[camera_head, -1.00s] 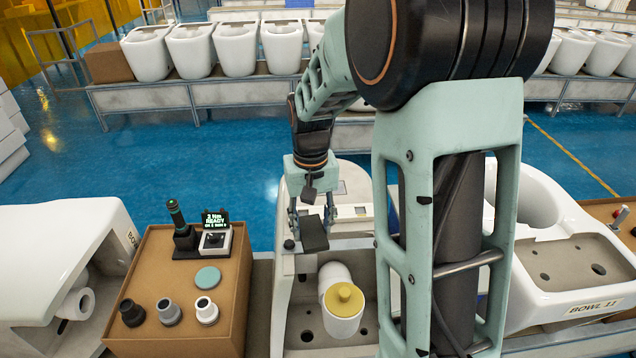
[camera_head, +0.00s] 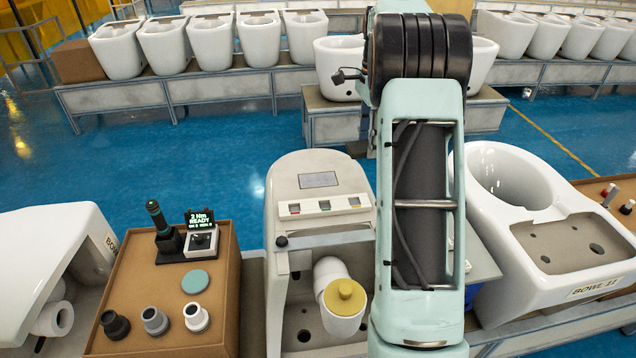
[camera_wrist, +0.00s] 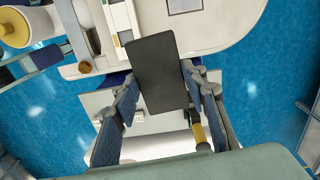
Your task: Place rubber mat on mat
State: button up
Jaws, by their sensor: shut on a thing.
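The rubber mat is a dark, flat rectangular pad (camera_wrist: 157,72) in the wrist view. My gripper (camera_wrist: 160,98) is shut on it, with a blue-padded finger on each side of its lower part. The held pad hangs over a white toilet unit and a pale panel (camera_wrist: 97,101). In the head view my arm hides my gripper and the rubber mat. I cannot tell which surface is the target mat; a grey-white flat surface (camera_head: 483,262) partly shows to the right of my arm.
The toilet unit (camera_head: 318,182) with three coloured buttons stands left of my arm, a yellow-capped white part (camera_head: 344,297) in its bay. A brown box top (camera_head: 150,280) holds a green disc (camera_head: 195,281) and several fittings. BOWL 11 (camera_head: 570,250) stands at right.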

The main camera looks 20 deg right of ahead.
jog(key=shift+d+m, duration=0.3)
jog(key=shift+d, duration=0.1)
jog(key=shift+w+a, duration=0.1)
jog(key=shift+w, duration=0.1)
jog(key=w+a+f+p, duration=0.2)
jog(key=w+a+f, duration=0.1)
jog(key=w+a, duration=0.25)
send_over(318, 180)
jog(key=f, duration=0.3)
jog(key=d+f, duration=0.1)
jog(key=f, duration=0.1)
jog(key=shift+s+f, duration=0.1)
jog(key=shift+s, duration=0.2)
jog(key=shift+w+a+f+p, duration=0.35)
jog(key=shift+a+f, duration=0.15)
jog(key=shift+f, duration=1.75)
